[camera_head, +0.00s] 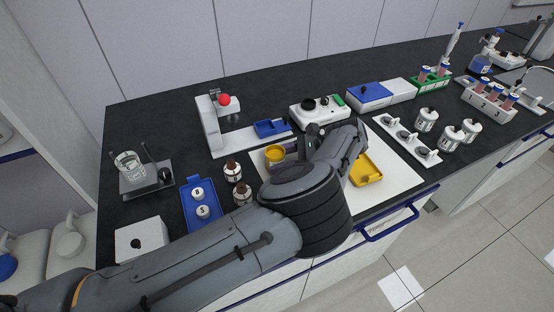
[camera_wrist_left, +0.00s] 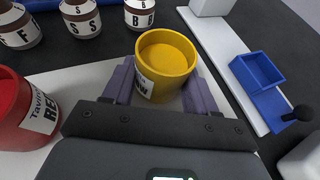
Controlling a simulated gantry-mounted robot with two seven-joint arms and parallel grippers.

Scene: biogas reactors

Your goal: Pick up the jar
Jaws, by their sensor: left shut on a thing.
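A yellow jar (camera_wrist_left: 165,60) with a white label sits between the purple fingers of my left gripper (camera_wrist_left: 162,88) in the left wrist view. The fingers are shut on its sides, and its round yellow top faces up. In the head view the jar (camera_head: 275,153) shows just left of my left gripper (camera_head: 284,153), over the white mat (camera_head: 405,183). My forearm and wrist hide much of the mat. A red jar (camera_wrist_left: 20,110) with a white label stands at the left of the wrist view, apart from the gripper. My right gripper is not in view.
Brown lettered bottles (camera_head: 232,171) stand left of the mat. A blue tray (camera_head: 188,222) holds white jars. Behind is a white stand (camera_head: 210,130) with a small blue tray (camera_head: 271,128). A yellow tray (camera_head: 368,170) lies right of my wrist.

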